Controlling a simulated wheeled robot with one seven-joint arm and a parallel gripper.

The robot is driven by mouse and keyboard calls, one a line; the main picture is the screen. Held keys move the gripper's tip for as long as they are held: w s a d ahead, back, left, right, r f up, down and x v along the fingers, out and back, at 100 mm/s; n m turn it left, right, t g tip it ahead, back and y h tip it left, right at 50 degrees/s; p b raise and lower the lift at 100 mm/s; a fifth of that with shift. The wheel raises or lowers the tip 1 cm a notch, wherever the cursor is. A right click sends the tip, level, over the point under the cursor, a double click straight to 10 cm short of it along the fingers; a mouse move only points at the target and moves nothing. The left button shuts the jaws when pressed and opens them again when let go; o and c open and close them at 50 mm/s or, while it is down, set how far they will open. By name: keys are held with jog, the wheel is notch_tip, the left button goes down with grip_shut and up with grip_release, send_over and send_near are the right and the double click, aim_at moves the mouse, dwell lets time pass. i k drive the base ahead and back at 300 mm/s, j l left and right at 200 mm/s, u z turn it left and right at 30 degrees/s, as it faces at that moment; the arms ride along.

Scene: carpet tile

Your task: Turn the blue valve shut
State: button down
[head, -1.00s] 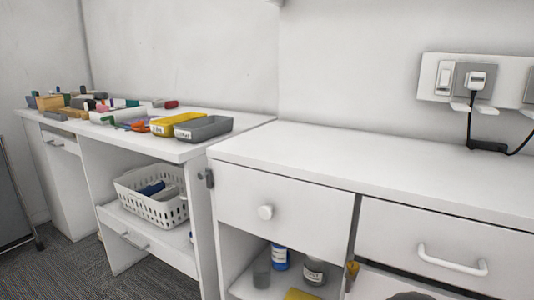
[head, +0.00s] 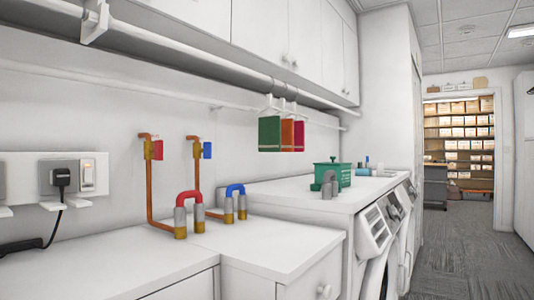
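The blue valve (head: 208,150) is a small blue handle on a copper pipe (head: 196,180) that runs down the white wall behind the counter. Its handle looks upright, roughly along the pipe, but it is small and seen at an angle. A similar red valve (head: 157,150) sits on another copper pipe to its left. Below them, a blue U-shaped bend (head: 236,188) and a red U-shaped bend (head: 189,196) stand at the counter with grey and brass ends. My gripper is not in view.
A white counter (head: 110,262) lies in front of the pipes. A wall socket plate (head: 95,174) with a plug and cable is at left. A green box (head: 333,175) stands on the surface above front-loading machines (head: 378,225). Cupboards and a rail hang above. A carpeted aisle (head: 460,240) is open at right.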

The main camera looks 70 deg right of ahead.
aim_at(207, 146)
jog(key=z, duration=1.8)
jog(key=u, duration=0.3)
jog(key=l+u, duration=0.4)
jog(key=l, duration=0.15)
jog(key=k+l+u, duration=0.1)
jog(key=l+u, duration=0.35)
jog(key=l, duration=0.1)
